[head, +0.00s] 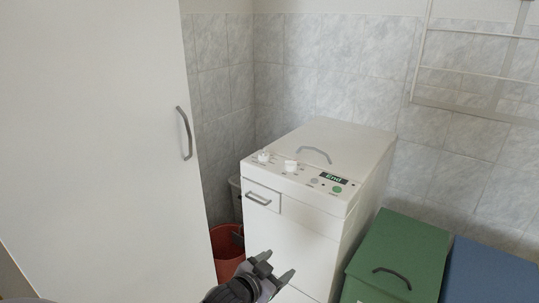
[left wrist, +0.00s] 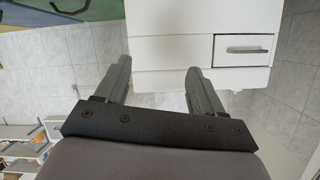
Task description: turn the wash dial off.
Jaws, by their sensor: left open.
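A white top-loading washing machine (head: 308,225) stands against the tiled wall. Its sloped top panel carries two white dials, a left dial (head: 263,156) and a right dial (head: 290,166); their labels are too small to read. A display (head: 334,178) on the panel reads "End", with a green button (head: 337,190) below it. My left gripper (head: 277,264) is open and empty, low in front of the machine, apart from the dials. In the left wrist view its two fingers (left wrist: 158,70) point at the machine's white front (left wrist: 170,45). My right gripper is not in view.
A drawer with a grey handle (head: 263,197) is on the machine's front. A white cabinet door (head: 90,150) stands at the left, a red bucket (head: 226,250) beside the machine. Green (head: 400,255) and blue (head: 490,272) bins stand at the right. The space above the panel is clear.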

